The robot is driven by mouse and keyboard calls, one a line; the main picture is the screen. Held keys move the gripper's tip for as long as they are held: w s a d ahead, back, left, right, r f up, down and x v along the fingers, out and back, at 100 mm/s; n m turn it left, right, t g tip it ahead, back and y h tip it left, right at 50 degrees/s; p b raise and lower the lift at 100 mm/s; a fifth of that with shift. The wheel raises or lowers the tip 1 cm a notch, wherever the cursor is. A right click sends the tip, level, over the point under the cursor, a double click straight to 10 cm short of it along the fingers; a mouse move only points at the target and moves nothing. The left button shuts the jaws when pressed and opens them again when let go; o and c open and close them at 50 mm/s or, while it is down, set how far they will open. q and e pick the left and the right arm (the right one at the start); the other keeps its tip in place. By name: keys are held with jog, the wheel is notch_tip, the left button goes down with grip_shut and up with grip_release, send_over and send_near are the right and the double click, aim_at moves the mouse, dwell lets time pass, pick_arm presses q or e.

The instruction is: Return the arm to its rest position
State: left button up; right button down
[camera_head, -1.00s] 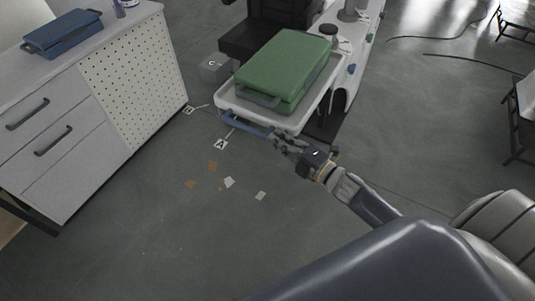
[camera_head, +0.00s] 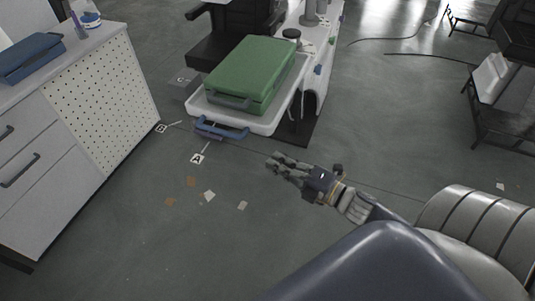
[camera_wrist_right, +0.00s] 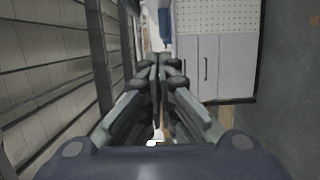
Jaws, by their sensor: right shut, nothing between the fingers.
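My right gripper (camera_head: 283,166) is in the lower middle of the head view, above the bare floor and apart from the tray. Its fingers also show in the right wrist view (camera_wrist_right: 157,62), shut with nothing between them. A green case (camera_head: 248,72) lies on a white tray (camera_head: 262,126) at the top middle. A blue handle (camera_head: 221,130) is at the tray's front edge, with a clear gap to my right gripper. My left gripper is in neither view.
A grey cabinet (camera_head: 45,175) with a perforated side stands at the left and bears a blue case (camera_head: 30,58). A dark chair (camera_head: 222,48) is behind the tray. Dark metal stands (camera_head: 497,118) are at the right. Scraps lie on the open floor (camera_head: 200,240).

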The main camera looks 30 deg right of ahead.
jog(key=s+d+f+m+g+h, duration=0.2)
jog(key=s+f+m, duration=0.15)
jog(key=f, duration=0.75)
jog(key=s+d+f+m+g+h, duration=0.25)
jog(key=f+m, duration=0.25)
jog(key=f, duration=0.5)
jog(key=s+d+f+m+g+h, duration=0.15)
jog(key=s+f+m, duration=0.25)
jog(key=f, duration=0.7)
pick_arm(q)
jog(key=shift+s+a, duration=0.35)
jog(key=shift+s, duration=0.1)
pick_arm(e)
jog(key=s+a+f+m+g, duration=0.2)
jog(key=s+a+f+g, duration=0.1)
jog(key=s+f, duration=0.3)
jog(key=s+a+f+m+g, duration=0.3)
jog(key=s+f, duration=0.4)
jog(key=s, duration=0.4)
jog(key=s+a+f+m+g, duration=0.2)
jog(key=s+a+f, duration=0.3)
jog(key=s, duration=0.4)
jog(key=shift+s+a+f+g+h, duration=0.25)
jog(key=shift+f+g+h, duration=0.15)
jog(key=shift+f+g, duration=0.35)
